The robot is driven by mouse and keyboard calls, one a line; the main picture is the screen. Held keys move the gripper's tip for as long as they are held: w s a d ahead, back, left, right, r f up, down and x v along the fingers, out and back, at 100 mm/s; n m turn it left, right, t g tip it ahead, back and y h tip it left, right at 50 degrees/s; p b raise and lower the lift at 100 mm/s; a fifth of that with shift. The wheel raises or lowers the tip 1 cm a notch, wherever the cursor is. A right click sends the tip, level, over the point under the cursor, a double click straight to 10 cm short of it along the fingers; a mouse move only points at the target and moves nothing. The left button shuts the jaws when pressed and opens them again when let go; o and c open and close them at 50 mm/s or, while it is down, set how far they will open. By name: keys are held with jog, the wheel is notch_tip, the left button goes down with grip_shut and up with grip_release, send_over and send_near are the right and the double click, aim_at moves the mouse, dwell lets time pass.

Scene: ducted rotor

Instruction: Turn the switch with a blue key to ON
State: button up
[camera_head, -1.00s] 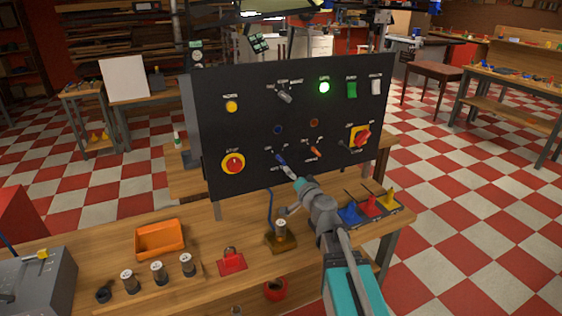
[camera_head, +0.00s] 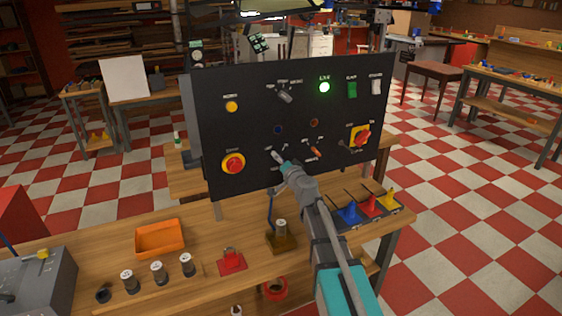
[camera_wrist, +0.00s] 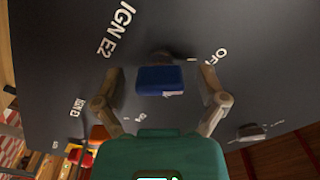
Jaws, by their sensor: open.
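The blue key (camera_wrist: 160,80) sits in its switch on the black panel (camera_head: 240,125). In the wrist view it lies between my gripper's (camera_wrist: 161,88) two open fingers, with a gap on both sides. Printed labels "IGN E2" and "OFF" are on the panel near it; the ON mark is not clearly readable. In the head view my gripper (camera_head: 279,160) reaches the panel's lower middle and mostly hides the blue key.
An orange-red key switch (camera_head: 315,151) is close to the right of my gripper. Red-on-yellow knobs (camera_head: 233,163) and (camera_head: 361,136) sit on either side. Blue, red and yellow pieces (camera_head: 370,205) stand on the bench below. A green lamp (camera_head: 324,87) is lit.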

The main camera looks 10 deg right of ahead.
jog(key=c, duration=1.2)
jog(key=shift+o, duration=0.2)
jog(key=shift+m, duration=0.3)
jog(key=m, duration=0.7)
jog(key=shift+m, duration=0.4)
jog(key=m, duration=0.3)
jog(key=shift+m, duration=2.3)
